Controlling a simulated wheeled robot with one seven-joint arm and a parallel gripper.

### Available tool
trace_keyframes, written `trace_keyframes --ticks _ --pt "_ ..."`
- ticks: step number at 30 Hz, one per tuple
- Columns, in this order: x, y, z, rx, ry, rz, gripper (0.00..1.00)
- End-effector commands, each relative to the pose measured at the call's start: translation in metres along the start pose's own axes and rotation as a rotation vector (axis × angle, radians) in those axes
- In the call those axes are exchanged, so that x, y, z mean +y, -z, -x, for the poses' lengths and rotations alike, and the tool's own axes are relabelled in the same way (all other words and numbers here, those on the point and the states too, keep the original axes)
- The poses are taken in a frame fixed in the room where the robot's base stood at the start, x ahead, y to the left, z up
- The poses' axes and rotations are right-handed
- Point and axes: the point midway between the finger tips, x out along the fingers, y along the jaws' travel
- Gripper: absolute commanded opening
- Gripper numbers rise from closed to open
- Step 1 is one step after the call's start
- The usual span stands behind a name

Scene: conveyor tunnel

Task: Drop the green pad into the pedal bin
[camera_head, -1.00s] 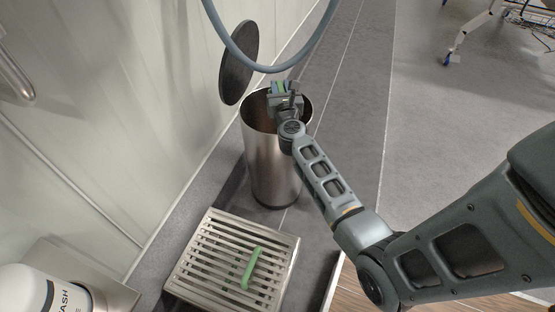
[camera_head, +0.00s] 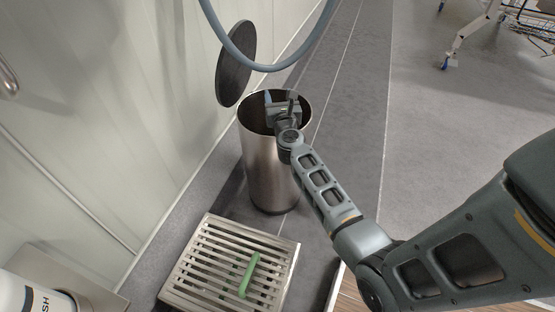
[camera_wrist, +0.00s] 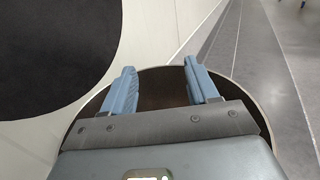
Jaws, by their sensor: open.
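The pedal bin (camera_head: 270,170) is a tall steel cylinder standing on the floor by the wall, with its round dark lid (camera_head: 236,64) raised. My gripper (camera_head: 281,98) is over the bin's mouth, with its fingers apart. In the wrist view, the two blue fingers of my gripper (camera_wrist: 160,90) are open and empty above the bin's dark opening (camera_wrist: 165,88).
A slatted metal grate (camera_head: 205,262) stands in front of the bin, with a green bar-like item (camera_head: 249,275) on it. A blue-grey hose (camera_head: 262,66) loops above the bin. A white bottle (camera_head: 22,295) is at the lower left.

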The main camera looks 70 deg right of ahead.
Motion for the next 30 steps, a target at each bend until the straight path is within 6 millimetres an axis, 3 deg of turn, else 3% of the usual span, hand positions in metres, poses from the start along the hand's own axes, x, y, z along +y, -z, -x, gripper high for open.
trace_keyframes --ticks 8,16,30 --pt "0.0 -0.011 0.0 0.0 0.0 -0.001 0.59" --pt "-0.002 -0.051 0.0 0.0 0.0 0.0 0.59" --pt "-0.092 -0.1 0.008 0.0 0.002 0.0 0.59"
